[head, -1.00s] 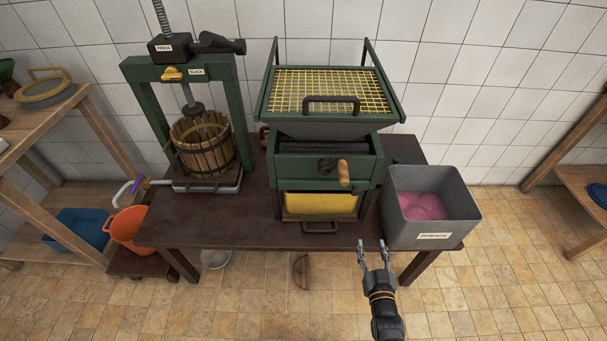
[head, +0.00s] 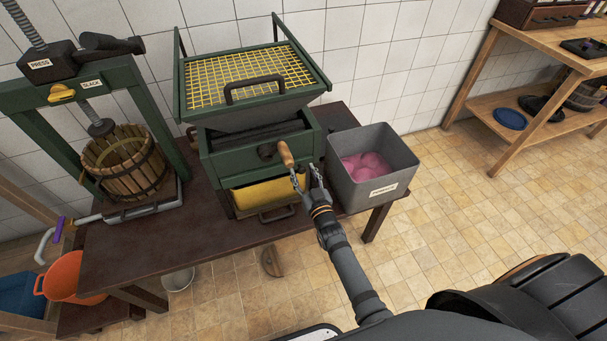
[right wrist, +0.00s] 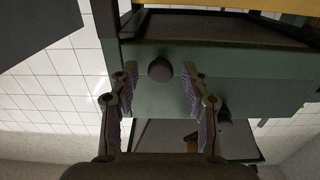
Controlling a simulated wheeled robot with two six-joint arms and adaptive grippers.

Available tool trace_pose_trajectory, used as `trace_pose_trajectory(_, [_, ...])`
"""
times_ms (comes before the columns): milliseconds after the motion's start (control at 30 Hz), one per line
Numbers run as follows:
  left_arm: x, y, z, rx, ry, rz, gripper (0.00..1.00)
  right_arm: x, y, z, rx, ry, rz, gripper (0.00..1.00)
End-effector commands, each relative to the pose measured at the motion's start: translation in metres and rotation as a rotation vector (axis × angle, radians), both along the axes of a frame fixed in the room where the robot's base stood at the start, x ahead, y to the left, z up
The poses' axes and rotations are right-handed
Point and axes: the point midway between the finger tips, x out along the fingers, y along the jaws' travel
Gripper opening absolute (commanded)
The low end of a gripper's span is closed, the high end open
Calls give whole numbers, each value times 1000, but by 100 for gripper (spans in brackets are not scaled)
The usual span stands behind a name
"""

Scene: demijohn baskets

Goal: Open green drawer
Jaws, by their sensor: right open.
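A green machine (head: 235,160) stands on the dark table, with a yellow-meshed hopper on top. Its green front carries a crank with a wooden grip (head: 285,153). My right gripper (head: 306,180) is open and empty, just in front of the machine's right side. My left gripper is out of view.
A grey bin (head: 400,160) with pink pomace stands close right of the gripper. A press with a slatted basket (head: 125,165) stands left. An orange bucket (head: 75,278) is at the lower left. The table's front left (head: 150,250) is clear.

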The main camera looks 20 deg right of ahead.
Motion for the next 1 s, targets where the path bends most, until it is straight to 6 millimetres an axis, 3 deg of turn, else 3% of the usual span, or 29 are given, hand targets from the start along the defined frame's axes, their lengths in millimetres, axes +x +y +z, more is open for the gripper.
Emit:
trace_pose_trajectory(267, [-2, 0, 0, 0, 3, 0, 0, 2, 0, 0, 0, 1, 0, 48])
trace_pose_trajectory(633, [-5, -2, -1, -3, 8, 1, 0, 2, 0, 0, 0, 1, 0, 0])
trace_pose_trajectory(1000, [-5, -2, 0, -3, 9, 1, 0, 1, 0, 0, 0, 2, 0, 0])
